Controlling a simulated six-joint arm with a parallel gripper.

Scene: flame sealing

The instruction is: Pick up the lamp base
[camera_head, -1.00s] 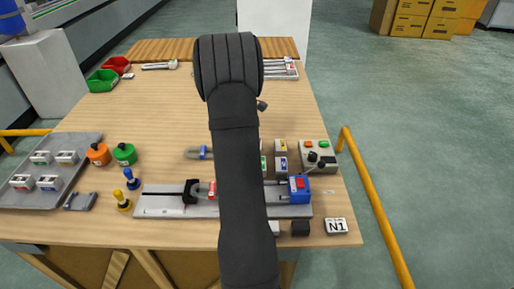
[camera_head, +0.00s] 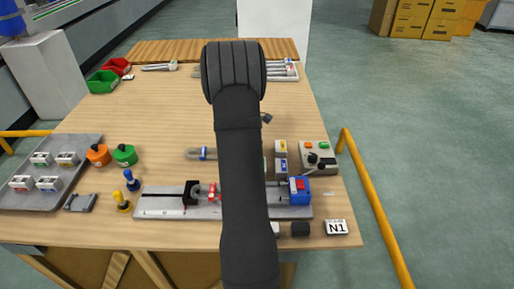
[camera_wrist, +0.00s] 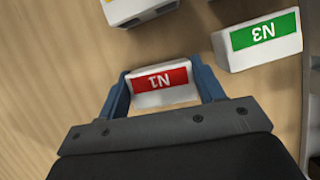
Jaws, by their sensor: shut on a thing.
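A small white block with a red N1 label, which I take for the lamp base (camera_wrist: 163,97), sits between the blue fingers of my gripper (camera_wrist: 162,80) in the wrist view. My gripper is shut on it, one finger at each end. I cannot tell whether it is clear of the table. In the head view my dark arm hides the gripper and this block.
Another white block (camera_wrist: 132,12) is at the wrist view's top. In the head view, a long fixture rail (camera_head: 160,203) with a blue unit (camera_head: 298,190) lies in front, a control box (camera_head: 316,158) on the right. A tray of labelled blocks (camera_head: 75,149) is left.

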